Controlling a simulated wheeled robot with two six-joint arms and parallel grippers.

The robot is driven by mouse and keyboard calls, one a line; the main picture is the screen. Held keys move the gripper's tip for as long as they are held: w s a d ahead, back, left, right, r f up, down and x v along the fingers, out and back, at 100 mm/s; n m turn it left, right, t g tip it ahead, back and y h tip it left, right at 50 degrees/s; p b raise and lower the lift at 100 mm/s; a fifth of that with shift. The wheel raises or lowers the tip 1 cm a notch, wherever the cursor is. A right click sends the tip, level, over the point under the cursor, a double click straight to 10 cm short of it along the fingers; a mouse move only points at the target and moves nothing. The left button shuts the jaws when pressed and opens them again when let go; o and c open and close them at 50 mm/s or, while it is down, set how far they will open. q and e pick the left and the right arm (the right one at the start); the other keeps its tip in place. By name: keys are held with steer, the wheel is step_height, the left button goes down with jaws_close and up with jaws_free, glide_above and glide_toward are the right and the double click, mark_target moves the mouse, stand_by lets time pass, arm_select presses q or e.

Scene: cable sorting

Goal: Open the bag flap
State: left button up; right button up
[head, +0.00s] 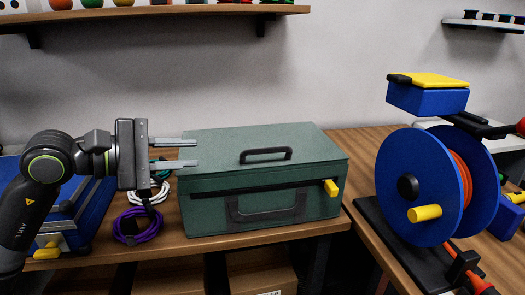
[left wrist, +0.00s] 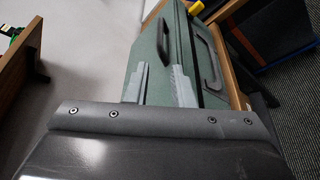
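The bag (head: 262,180) is a dark green box-like case with a shut flap on top and a black handle (head: 265,155) on it. A second black handle (head: 265,208) is on its front, below a dark zip line with a yellow tab (head: 331,188) at the right end. My left gripper (head: 190,152) is open and empty at the bag's upper left edge, its fingers pointing right. In the left wrist view the fingers (left wrist: 158,84) reach toward the green bag (left wrist: 158,47); whether they touch it I cannot tell. My right gripper is not in view.
Coiled cables, white (head: 141,196) and purple (head: 138,228), lie left of the bag under my left gripper. A blue case (head: 85,215) stands further left. A blue cable reel (head: 405,205) stands at the right. A shelf (head: 150,11) hangs above.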

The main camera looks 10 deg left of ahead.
mark_target(256, 151)
arm_select(q)
steer(key=x, duration=1.5)
steer(key=shift+p, duration=0.3)
steer(key=shift+x, duration=0.8)
steer(key=shift+f, duration=0.1)
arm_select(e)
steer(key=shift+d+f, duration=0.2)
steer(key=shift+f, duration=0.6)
arm_select(q)
jaws_close()
